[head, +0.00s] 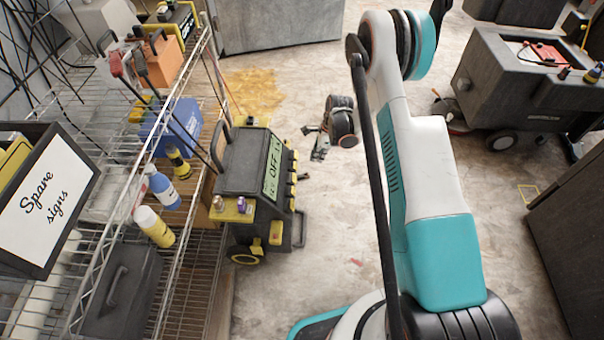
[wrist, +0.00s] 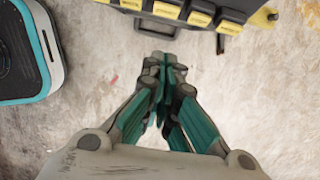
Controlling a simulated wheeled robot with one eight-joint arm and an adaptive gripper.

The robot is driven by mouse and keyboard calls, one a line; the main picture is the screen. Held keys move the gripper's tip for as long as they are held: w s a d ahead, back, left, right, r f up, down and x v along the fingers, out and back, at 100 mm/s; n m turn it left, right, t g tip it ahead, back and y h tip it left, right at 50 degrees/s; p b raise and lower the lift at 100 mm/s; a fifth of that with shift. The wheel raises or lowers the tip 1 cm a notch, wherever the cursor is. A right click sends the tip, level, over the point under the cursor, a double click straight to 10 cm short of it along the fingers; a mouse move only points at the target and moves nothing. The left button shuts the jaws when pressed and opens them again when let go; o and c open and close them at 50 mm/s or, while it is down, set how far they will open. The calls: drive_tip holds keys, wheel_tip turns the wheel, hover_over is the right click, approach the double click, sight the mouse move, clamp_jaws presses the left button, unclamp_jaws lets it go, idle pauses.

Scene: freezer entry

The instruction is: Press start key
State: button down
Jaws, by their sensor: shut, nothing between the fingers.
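A dark grey and yellow machine (head: 245,165) stands on the floor beside the shelf, with a green display (head: 272,165) reading "OFF". Several yellow keys (head: 292,178) run down its right side. In the wrist view, yellow labelled keys (wrist: 200,17) line the top edge; their words are too small to read, so I cannot tell which is the start key. My gripper (head: 318,153) is to the right of the machine, apart from it. In the wrist view my gripper (wrist: 162,65) is shut and empty, its fingertips below the row of keys.
A wire shelf (head: 190,240) with bottles, a blue bin (head: 172,128) and a "Spare signs" box (head: 45,195) fills the left. A grey wheeled machine (head: 510,85) stands at the right. A yellowish spill (head: 252,90) lies behind.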

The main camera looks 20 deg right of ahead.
drive_tip(key=b, duration=0.4)
approach(294, 178)
drive_tip(key=d+f, duration=0.5)
drive_tip(key=f, duration=0.1)
drive_tip(key=shift+w+a+f+b, duration=0.1)
drive_tip(key=shift+a+f+b, duration=0.15)
drive_tip(key=shift+a, duration=0.4)
drive_tip(key=shift+w+a+f+b, duration=0.1)
drive_tip(key=shift+a+f+b, duration=0.15)
drive_tip(key=shift+a, duration=0.35)
drive_tip(key=shift+a+f+b, duration=0.25)
drive_tip(key=shift+a+f, duration=0.05)
drive_tip(key=shift+a, duration=0.35)
